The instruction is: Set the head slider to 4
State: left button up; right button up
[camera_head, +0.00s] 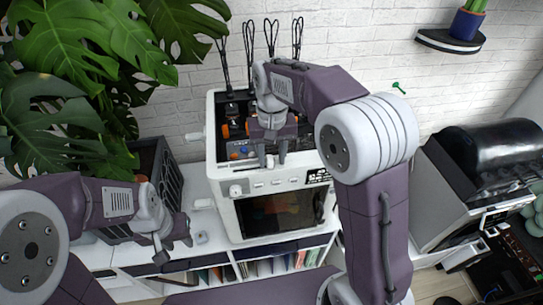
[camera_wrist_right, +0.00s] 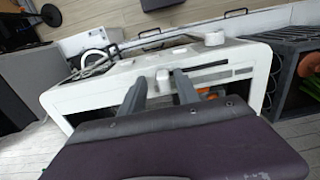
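A white boxy machine (camera_head: 226,165) stands on the white cabinet, with a dark window in its front. My right gripper (camera_head: 272,162) is over its top front edge, fingers pointing down and apart. A small white slider knob (camera_head: 270,161) shows between the fingertips. In the right wrist view the knob (camera_wrist_right: 163,79) sits between the two open fingers (camera_wrist_right: 160,85), with a gap visible beside it. A dark slot (camera_wrist_right: 205,76) runs along the panel there. I cannot read any scale marks. My left gripper (camera_head: 173,250) hangs left of the machine, apart from it; its finger gap is unclear.
A round white dial (camera_head: 236,190) is on the machine's front left corner. A dark crate (camera_head: 158,170) and a large leafy plant (camera_head: 60,100) are at the left. A grey and black machine (camera_head: 450,190) stands at the right. A shelf (camera_head: 448,42) hangs on the brick wall.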

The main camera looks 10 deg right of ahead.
aim_at(272, 157)
jog(key=shift+a+r, duration=0.1)
jog(key=shift+r, duration=0.15)
notch_tip(272, 157, up, 9)
jog(key=shift+f, duration=0.15)
